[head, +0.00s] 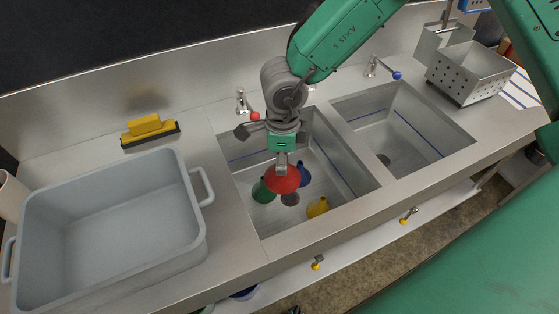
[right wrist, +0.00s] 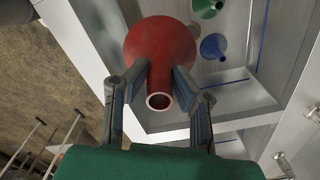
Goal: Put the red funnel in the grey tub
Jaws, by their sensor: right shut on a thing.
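My right gripper (head: 281,165) is shut on the red funnel (head: 283,180) and holds it over the left sink basin. In the right wrist view the red funnel (right wrist: 160,55) sits between the two fingers of the gripper (right wrist: 160,95), its spout end facing the camera. The grey tub (head: 190,240) stands on the counter at the left, with a handle at each end, and looks empty. The funnel is to the right of the tub, apart from it. My left gripper is not in view.
In the left basin (head: 330,195) are a green funnel (head: 262,192), a blue funnel (head: 304,174) and a yellow funnel (head: 317,207). A yellow-handled brush (head: 148,128) lies behind the tub. Two taps stand behind the basins. A perforated metal box (head: 470,72) stands at the right.

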